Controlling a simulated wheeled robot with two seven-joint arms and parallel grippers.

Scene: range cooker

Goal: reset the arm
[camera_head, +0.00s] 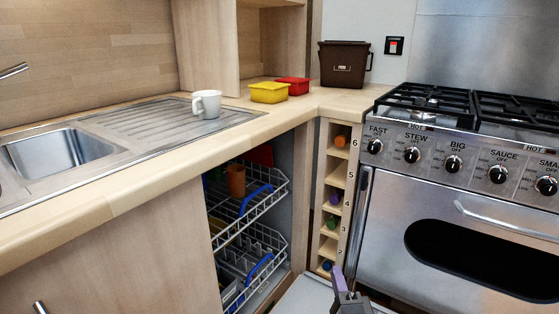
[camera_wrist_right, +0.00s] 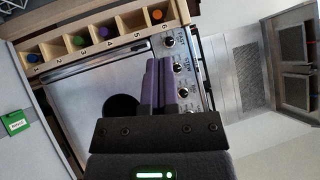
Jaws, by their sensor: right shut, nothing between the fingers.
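My right gripper (camera_head: 345,284) shows at the bottom of the head view, low in front of the numbered rack and the cooker. Its purple fingers are together with nothing between them. In the right wrist view the same gripper (camera_wrist_right: 161,78) points toward the cooker front, its fingers closed side by side. It appears apart from the cooker (camera_head: 395,235). My left gripper is not in the head view.
A numbered rack (camera_head: 327,222) holds several coloured items beside the cooker. An open dishwasher (camera_head: 285,240) has pulled-out racks and a lowered door (camera_head: 305,297). A white mug (camera_head: 207,104), yellow tub (camera_head: 268,93), red tub (camera_head: 293,86) and brown bin (camera_head: 343,65) stand on the worktop.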

